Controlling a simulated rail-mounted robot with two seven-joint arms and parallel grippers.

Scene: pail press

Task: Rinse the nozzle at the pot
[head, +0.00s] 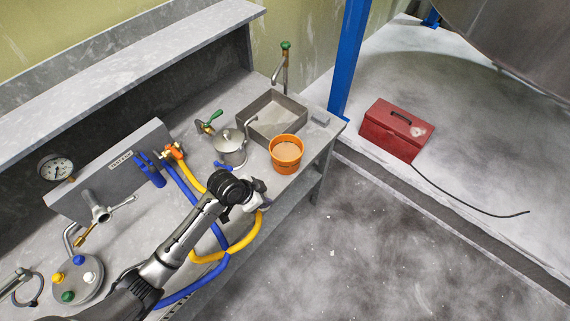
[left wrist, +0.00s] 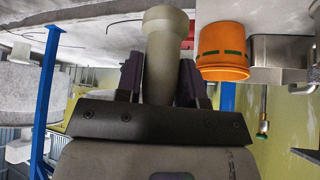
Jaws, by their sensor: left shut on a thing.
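The steel pot (head: 231,150), with a lid and a thin curved spout, stands on the bench just left of the orange pail. My left gripper (head: 256,192) is in front of the pot, near the bench's front edge and apart from it. In the left wrist view it is shut on a grey-beige cylinder with a flared round end, which looks like the nozzle (left wrist: 165,45). The yellow hose (head: 258,226) runs up close to this gripper; the join is hidden. The pot does not show clearly in the left wrist view. My right gripper is not in view.
The orange pail (head: 286,151), with beige contents, stands near the bench's corner; it also shows in the left wrist view (left wrist: 222,62). Behind it is a steel sink (head: 268,137) with a tap (head: 284,66). A blue hose (head: 183,188) runs beneath my arm. A red toolbox (head: 394,134) sits beyond the bench.

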